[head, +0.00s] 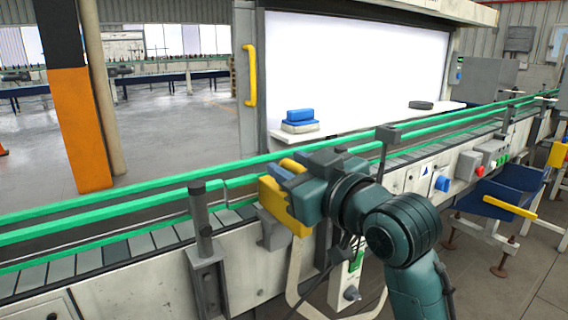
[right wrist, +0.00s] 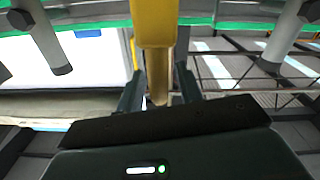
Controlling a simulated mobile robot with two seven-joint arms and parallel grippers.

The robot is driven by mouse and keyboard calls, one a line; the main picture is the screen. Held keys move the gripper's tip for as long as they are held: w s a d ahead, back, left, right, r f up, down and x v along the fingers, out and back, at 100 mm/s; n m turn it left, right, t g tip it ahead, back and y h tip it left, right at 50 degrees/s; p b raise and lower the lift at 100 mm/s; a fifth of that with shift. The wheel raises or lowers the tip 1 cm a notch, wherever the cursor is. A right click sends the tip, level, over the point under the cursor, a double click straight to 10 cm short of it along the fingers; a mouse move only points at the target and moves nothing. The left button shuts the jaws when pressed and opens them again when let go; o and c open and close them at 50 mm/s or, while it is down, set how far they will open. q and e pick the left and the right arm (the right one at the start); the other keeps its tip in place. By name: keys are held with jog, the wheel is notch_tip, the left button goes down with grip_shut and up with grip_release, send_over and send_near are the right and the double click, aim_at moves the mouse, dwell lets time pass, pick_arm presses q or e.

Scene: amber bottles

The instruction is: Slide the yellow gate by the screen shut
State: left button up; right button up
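A yellow gate piece (head: 283,205) stands at the near rail of the conveyor, in front of the large white screen (head: 350,65). My right gripper (head: 285,178) is at its upper part and hides some of it. In the right wrist view the yellow bar (right wrist: 154,25) runs down between the two fingers of my right gripper (right wrist: 160,75). The fingers are a little apart, one on each side of it. I cannot tell whether they press on it. How far the gate stands across the belt is hidden. My left gripper is out of view.
The conveyor's green rails (head: 120,198) run across the view, with a dark post (head: 203,225) left of my gripper. Blue and white items (head: 300,120) lie on the ledge below the screen. A blue bin (head: 515,190) is at right. An orange-black column (head: 80,130) stands at left.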

jog(key=shift+w, duration=0.15)
jog(key=shift+c, duration=0.3)
grip_shut()
dwell(0.3)
